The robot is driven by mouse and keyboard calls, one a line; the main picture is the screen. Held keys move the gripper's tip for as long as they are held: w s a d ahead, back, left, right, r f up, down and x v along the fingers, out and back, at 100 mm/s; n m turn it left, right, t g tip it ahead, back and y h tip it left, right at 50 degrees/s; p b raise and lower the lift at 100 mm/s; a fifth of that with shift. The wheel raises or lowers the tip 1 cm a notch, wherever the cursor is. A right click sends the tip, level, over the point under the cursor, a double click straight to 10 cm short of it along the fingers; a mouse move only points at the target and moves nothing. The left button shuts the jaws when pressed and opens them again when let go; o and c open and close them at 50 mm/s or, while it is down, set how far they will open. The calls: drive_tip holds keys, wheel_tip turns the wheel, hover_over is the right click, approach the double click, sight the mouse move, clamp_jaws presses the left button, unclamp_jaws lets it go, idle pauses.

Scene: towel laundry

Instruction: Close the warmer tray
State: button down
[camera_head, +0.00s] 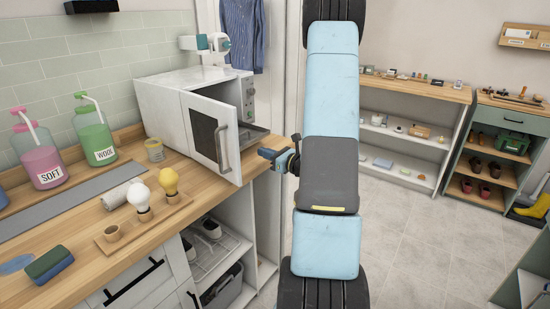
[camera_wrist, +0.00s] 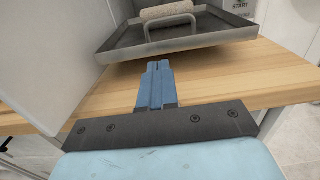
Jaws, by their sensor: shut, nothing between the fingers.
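The warmer (camera_head: 160,107) is a white box on the wooden counter, with its door (camera_head: 214,135) swung open. Its grey metal tray (camera_head: 252,134) sticks out past the door, over the counter. In the wrist view the tray (camera_wrist: 185,46) has a raised rim and a bar handle (camera_wrist: 148,30), and a rolled beige towel (camera_wrist: 166,11) lies in it. My gripper (camera_head: 264,153) is at the counter's right end, just in front of the tray. In the wrist view its blue fingers (camera_wrist: 157,66) are together and empty, pointing at the tray's front, just short of it.
The open door stands left of my gripper.

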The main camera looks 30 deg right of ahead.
sight(246, 146)
drive_tip(key=shift+x, duration=2.9)
